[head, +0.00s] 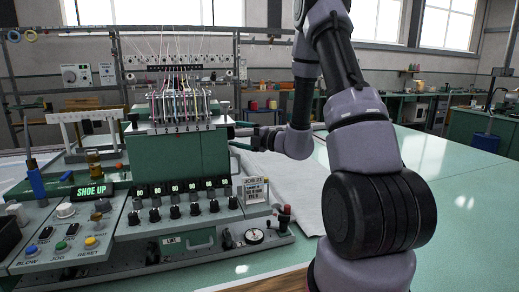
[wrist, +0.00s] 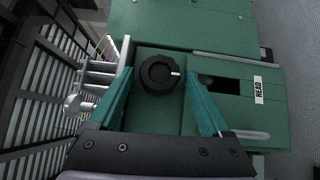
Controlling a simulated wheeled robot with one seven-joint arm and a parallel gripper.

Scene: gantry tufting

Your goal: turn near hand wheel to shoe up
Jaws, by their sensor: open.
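The near hand wheel is a black ribbed knob (wrist: 158,74) with a white mark at its right side, on a green housing in the wrist view. My gripper (wrist: 159,76) is open, with one teal finger on each side of the wheel. A gap shows on both sides, so the fingers do not visibly touch it. In the head view my gripper (head: 262,138) is at the right side of the green tufting head (head: 182,160); the wheel is hidden there. The display (head: 91,191) on the console reads SHOE UP in green letters.
A green panel with a dark slot and an OPEN label (wrist: 259,90) lies right of the wheel. A pale round-ended lever (wrist: 76,104) and metal rods are at left. The control panel (head: 175,213) has several black knobs. White cloth (head: 290,185) covers the bed.

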